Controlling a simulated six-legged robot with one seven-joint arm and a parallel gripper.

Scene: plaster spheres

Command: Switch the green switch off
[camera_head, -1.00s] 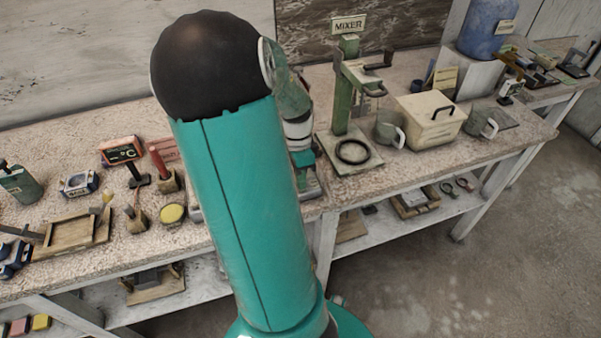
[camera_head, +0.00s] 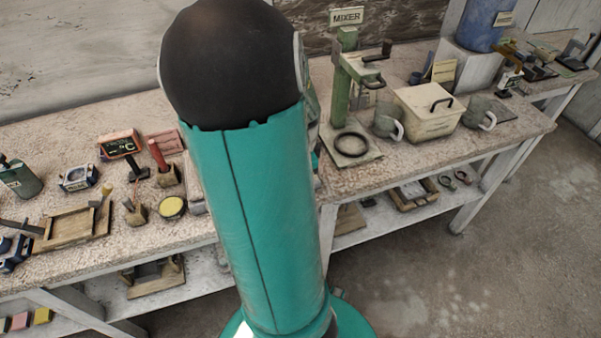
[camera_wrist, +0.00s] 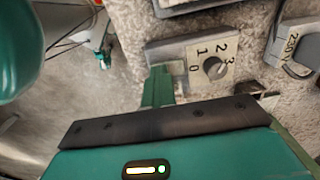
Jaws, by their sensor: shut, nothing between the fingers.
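In the wrist view, my gripper (camera_wrist: 158,86) is shut, a narrow green pair of fingers with nothing between them. Its tip overlaps the left edge of a grey box with a dial (camera_wrist: 190,62). I cannot tell whether it touches the box. The dial has a dark round knob (camera_wrist: 214,68) on a pale plate marked 0, 1, 2 and 3. I cannot read the knob's setting with certainty. No green switch is clearly identifiable in either view. In the head view my own arm hides the gripper and the bench around it.
A grey device labelled 250V (camera_wrist: 290,45) lies right of the dial box. In the head view, a green mixer stand (camera_head: 341,90), a cream box (camera_head: 430,110) and a metal mug (camera_head: 387,121) stand right of my arm. Tools and a wooden tray (camera_head: 73,229) crowd the left.

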